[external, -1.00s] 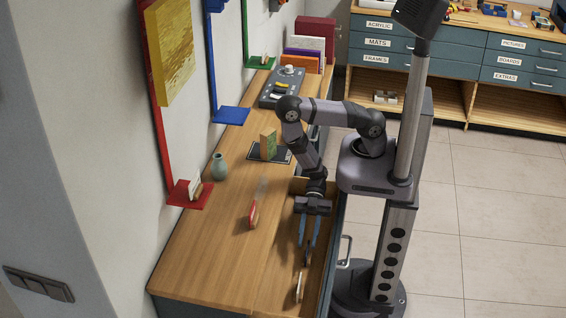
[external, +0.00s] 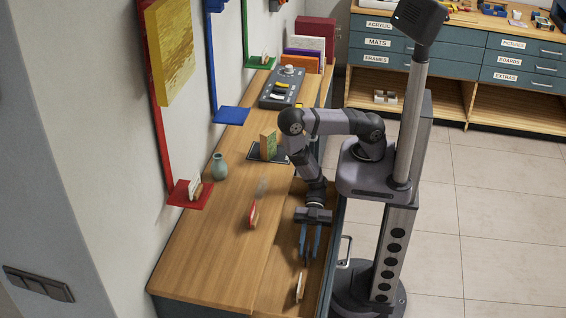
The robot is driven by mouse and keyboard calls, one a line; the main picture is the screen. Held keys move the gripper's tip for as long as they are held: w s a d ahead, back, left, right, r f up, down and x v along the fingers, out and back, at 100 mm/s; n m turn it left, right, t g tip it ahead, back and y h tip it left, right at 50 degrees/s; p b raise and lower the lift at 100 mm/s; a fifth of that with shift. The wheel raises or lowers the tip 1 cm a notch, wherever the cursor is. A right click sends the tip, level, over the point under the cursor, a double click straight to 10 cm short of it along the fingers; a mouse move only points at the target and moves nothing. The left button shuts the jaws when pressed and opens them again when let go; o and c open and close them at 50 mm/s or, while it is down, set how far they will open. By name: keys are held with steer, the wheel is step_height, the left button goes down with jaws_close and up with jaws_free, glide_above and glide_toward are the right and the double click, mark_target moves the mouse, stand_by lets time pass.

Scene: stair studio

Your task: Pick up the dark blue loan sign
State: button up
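Another small sign, red and white (external: 254,214), stands on the bench top. No sign shows a clear dark blue face, so I cannot tell which is the loan sign.
A grey-green vase (external: 219,166), a green card in a wooden holder (external: 269,146) and a grey control box (external: 280,90) stand on the bench. Red (external: 180,201), blue (external: 231,115) and green (external: 259,63) wall ledges line its left side.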

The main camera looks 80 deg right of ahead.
mark_target(305, 264)
steer(key=shift+w+b+x, duration=0.2)
steer(key=shift+b+x, duration=0.55)
steer(key=shift+x, duration=1.65)
steer(key=shift+c, duration=0.4)
jaws_close()
